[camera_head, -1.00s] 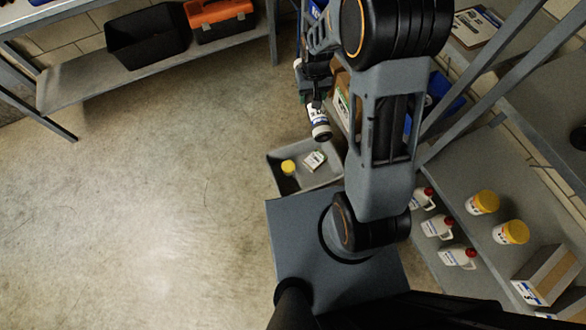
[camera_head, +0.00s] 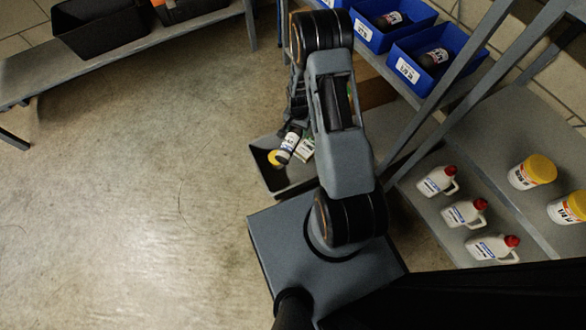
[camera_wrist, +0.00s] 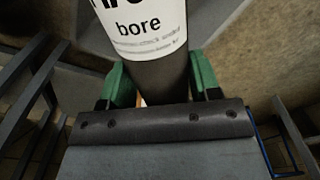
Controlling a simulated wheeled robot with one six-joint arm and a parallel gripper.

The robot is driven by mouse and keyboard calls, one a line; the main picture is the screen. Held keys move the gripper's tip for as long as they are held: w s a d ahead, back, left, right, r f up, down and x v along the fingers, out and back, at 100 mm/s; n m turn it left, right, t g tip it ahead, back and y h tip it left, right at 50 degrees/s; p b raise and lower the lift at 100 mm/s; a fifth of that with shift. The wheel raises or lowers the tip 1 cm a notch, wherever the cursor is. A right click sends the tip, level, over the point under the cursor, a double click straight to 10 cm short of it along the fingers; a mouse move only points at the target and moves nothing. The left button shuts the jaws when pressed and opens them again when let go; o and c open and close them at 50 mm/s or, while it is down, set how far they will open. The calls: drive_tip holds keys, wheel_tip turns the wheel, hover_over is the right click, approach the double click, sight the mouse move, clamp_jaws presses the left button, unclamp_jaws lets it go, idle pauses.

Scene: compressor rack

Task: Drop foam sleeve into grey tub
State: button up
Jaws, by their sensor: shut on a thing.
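The foam sleeve (camera_head: 288,145) is a dark cylinder with a white printed label, and the label reads "bore" in the wrist view (camera_wrist: 145,35). My gripper (camera_wrist: 160,85) is shut on the sleeve, with a green finger on each side of it. In the head view my gripper (camera_head: 297,118) is partly hidden by my arm. The grey tub (camera_head: 290,178) sits just in front of my base. The sleeve appears over the tub's inside, tilted; its exact height above the tub I cannot tell.
A yellow-lidded item (camera_head: 273,158) and a small white-green box (camera_head: 306,149) show at the tub. Blue bins (camera_head: 425,62) and several red-capped bottles (camera_head: 463,212) stand on the rack to the right. Open floor lies left.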

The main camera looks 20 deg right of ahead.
wheel_tip(320, 180, down, 11)
drive_tip(key=m+b, duration=0.1)
drive_tip(key=b, duration=0.5)
drive_tip(key=shift+s+d, duration=0.35)
drive_tip(key=shift+d, duration=0.1)
drive_tip(key=o, duration=1.1)
drive_tip(key=shift+c, duration=0.2)
wheel_tip(320, 180, up, 14)
drive_tip(key=p, duration=0.6)
drive_tip(key=shift+f, duration=0.15)
